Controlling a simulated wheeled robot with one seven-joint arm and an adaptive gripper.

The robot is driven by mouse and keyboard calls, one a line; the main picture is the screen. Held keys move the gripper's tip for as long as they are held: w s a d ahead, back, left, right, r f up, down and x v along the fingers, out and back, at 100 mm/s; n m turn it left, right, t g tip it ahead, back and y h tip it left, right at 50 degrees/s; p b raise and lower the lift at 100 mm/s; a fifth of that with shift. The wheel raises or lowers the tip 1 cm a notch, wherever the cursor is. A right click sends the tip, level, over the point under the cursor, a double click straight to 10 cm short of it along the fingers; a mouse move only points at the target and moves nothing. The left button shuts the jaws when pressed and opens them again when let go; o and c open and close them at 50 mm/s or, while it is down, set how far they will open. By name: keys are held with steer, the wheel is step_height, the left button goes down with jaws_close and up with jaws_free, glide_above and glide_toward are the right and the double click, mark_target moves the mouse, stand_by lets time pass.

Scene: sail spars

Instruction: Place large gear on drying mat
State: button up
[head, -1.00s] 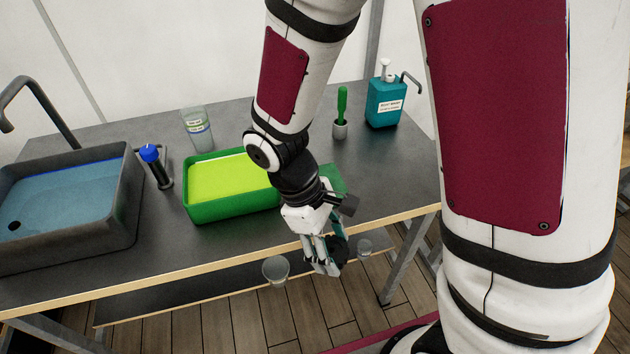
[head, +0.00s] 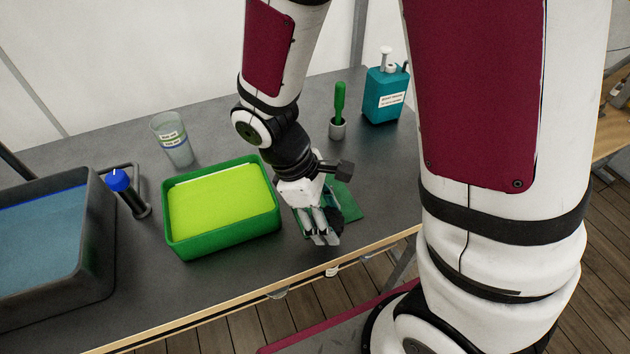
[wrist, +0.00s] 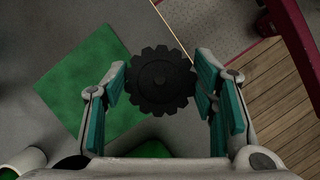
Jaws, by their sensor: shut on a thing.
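A dark toothed large gear (wrist: 160,82) is held between the teal-padded fingers of my gripper (wrist: 166,98) in the wrist view. In the head view, my gripper (head: 322,236) points down near the front of the table, and the gear is mostly hidden by the fingers. The green square drying mat (wrist: 95,85) lies flat on the table; in the head view it shows behind and to the right of the gripper (head: 350,205). In the wrist view the gear overlaps the mat's right corner, with much of it beyond. The gear's height above the surface is unclear.
A green tub of yellow-green liquid (head: 218,247) stands left of the gripper. A sink (head: 100,240), a blue-capped bottle (head: 125,192), a clear beaker (head: 172,140), a green-handled brush in a cup (head: 339,112) and a teal pump bottle (head: 384,96) are around. The table's front edge (head: 375,248) is close.

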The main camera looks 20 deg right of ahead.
steer(key=w+d, duration=0.1)
steer(key=w, duration=0.2)
steer(key=w+d, duration=0.1)
steer(key=w, duration=0.2)
steer(key=w+d, duration=0.1)
steer(key=w, duration=0.2)
steer(key=shift+f, duration=0.4)
steer(key=shift+w+f+p, duration=0.15)
steer(key=shift+f+p, duration=0.2)
steer(key=shift+f, duration=1.4)
steer(key=shift+f, duration=0.15)
steer(key=o, duration=1.3)
